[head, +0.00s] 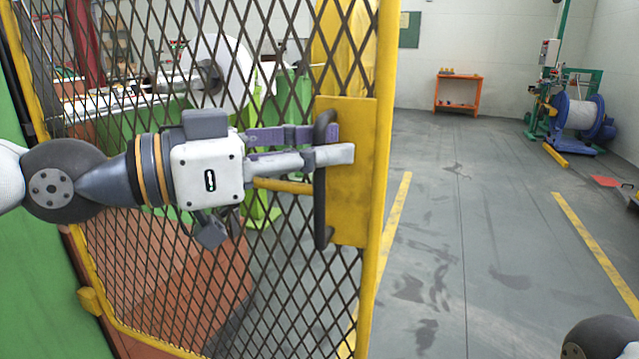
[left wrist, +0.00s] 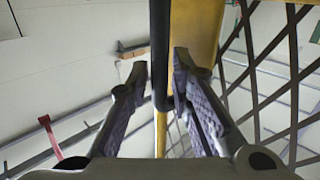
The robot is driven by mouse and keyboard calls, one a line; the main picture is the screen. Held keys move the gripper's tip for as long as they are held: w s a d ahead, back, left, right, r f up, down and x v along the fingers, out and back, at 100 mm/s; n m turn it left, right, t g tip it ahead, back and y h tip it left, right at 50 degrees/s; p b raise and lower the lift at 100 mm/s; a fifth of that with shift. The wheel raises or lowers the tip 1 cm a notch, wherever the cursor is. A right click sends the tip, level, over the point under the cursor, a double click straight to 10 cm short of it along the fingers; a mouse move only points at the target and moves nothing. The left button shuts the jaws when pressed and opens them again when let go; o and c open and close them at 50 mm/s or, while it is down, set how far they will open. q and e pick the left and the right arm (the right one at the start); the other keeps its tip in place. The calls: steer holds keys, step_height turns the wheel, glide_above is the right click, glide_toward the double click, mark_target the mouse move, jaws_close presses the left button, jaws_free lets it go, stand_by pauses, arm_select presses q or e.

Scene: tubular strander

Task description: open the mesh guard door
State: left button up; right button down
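The mesh guard door (head: 385,110) has a yellow frame and dark diamond mesh, and fills the left half of the head view. A yellow plate (head: 353,205) near its right edge carries an upright black bar handle (head: 321,215). My left gripper (head: 325,143) comes in from the left and has its fingers at the handle's upper part. In the left wrist view, the handle (left wrist: 160,50) stands between the two spread fingers (left wrist: 160,85), with small gaps showing on both sides. My right gripper is not in view.
Behind the mesh are machine parts and a brown-red block (head: 165,275). Right of the door the grey floor (head: 460,240) is clear, with yellow lines. An orange table (head: 457,92) and a blue cable reel (head: 580,115) stand far back. Part of my right arm shows at the lower right.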

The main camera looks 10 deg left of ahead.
mark_target(368, 82)
arm_select(q)
steer(key=r, duration=0.5)
steer(key=shift+w+a+r, duration=0.1)
steer(key=shift+w+r, duration=0.2)
steer(key=shift+r, duration=0.1)
steer(key=shift+s+a+r, duration=0.1)
steer(key=shift+s+r, duration=0.05)
steer(key=shift+r, duration=0.15)
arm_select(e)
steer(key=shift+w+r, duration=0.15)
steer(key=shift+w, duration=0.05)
arm_select(q)
steer(key=shift+g+y, duration=0.5)
steer(key=shift+y, duration=0.1)
steer(key=f, duration=0.4)
steer(key=shift+s+f, duration=0.25)
steer(key=s+a+f, duration=0.1)
steer(key=s+a, duration=0.4)
steer(key=a, duration=0.7)
steer(key=shift+s+a+f+p, duration=0.15)
steer(key=shift+s+a+p, duration=0.05)
steer(key=shift+s+p, duration=0.25)
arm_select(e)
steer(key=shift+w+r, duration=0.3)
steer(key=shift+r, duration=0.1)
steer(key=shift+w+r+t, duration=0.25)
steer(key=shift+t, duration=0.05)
